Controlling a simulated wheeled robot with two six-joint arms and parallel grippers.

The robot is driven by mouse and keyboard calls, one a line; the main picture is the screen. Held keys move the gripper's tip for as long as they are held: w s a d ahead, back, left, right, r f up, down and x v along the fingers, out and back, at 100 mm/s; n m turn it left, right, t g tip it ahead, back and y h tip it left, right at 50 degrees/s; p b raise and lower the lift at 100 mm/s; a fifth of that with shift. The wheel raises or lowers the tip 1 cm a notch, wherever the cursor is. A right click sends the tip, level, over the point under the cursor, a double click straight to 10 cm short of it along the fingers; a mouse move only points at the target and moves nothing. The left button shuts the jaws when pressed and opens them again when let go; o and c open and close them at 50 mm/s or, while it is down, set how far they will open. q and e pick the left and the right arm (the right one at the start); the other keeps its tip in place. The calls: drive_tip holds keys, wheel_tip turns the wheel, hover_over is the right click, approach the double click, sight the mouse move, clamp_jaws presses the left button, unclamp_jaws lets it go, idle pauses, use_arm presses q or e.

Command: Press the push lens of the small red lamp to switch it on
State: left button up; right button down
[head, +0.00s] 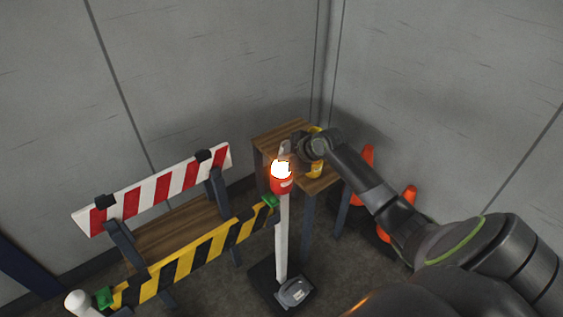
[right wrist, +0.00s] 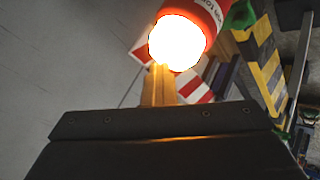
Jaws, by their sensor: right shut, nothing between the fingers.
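The small red lamp (head: 281,186) stands on top of a white post (head: 282,240). Its lens (head: 281,169) glows bright white-orange, so the lamp is lit. In the right wrist view the red lamp body (right wrist: 207,14) is at the top, with the glowing lens (right wrist: 176,43) facing my fingers. My right gripper (head: 285,148) is shut and empty, its tips right by the lens. In the right wrist view the closed fingers (right wrist: 158,78) end at the lens's lower edge. I cannot tell whether they touch it. My left gripper is not in view.
A red-and-white barrier board (head: 160,187) and a yellow-and-black one (head: 200,258) stand left of the post. A wooden table (head: 278,137) with a yellow object (head: 316,167) is behind it. Orange cones (head: 409,194) stand at the right, near the grey walls.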

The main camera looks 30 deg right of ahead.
drive_tip(key=shift+s+d+f, duration=0.1)
drive_tip(key=shift+s+f, duration=0.1)
drive_tip(key=shift+f, duration=0.3)
drive_tip(key=shift+s+d+f, duration=0.1)
drive_tip(key=shift+s+f, duration=0.05)
drive_tip(key=shift+f, duration=0.3)
drive_tip(key=shift+r, duration=0.1)
drive_tip(key=shift+w+r+p, duration=0.2)
drive_tip(key=shift+r+p, duration=0.4)
drive_tip(key=shift+w+r+p, duration=0.15)
drive_tip(key=shift+r+p, duration=0.4)
drive_tip(key=shift+r, duration=0.05)
drive_tip(key=r, duration=0.1)
drive_tip(key=p, duration=0.1)
drive_tip(key=r+p, duration=0.1)
drive_tip(key=shift+w+d+r, duration=0.15)
drive_tip(key=shift+d+r, duration=0.1)
drive_tip(key=shift+r, duration=0.05)
drive_tip(key=shift+a+r+p, duration=0.1)
drive_tip(key=shift+r+p, duration=0.25)
drive_tip(key=shift+r, duration=0.2)
drive_tip(key=shift+f, duration=0.1)
